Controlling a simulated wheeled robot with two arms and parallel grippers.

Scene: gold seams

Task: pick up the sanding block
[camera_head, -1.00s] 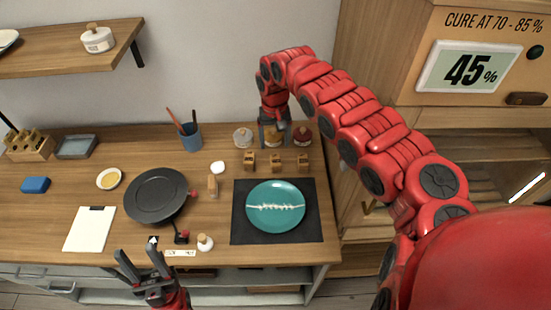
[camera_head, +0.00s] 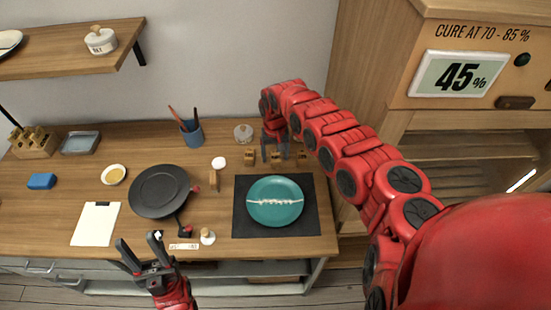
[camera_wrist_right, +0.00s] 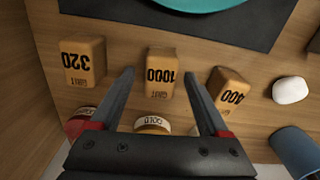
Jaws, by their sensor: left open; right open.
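Three small tan sanding blocks stand in a row behind the dark mat. In the right wrist view they read 320 (camera_wrist_right: 83,62), 1000 (camera_wrist_right: 161,72) and 400 (camera_wrist_right: 229,90). My right gripper (camera_wrist_right: 158,72) is open, with its fingers on either side of the 1000 block and a gap visible beside it. In the head view the right gripper (camera_head: 274,154) is over the middle of the row and partly hides it; the left block (camera_head: 250,157) and right block (camera_head: 303,154) show. My left gripper (camera_head: 139,243) is open and empty at the table's front edge.
The mat (camera_head: 308,223) carries a teal plate (camera_head: 275,190) with a pale seam. Lidded jars, one marked GOLD (camera_wrist_right: 152,124), stand close behind the blocks.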

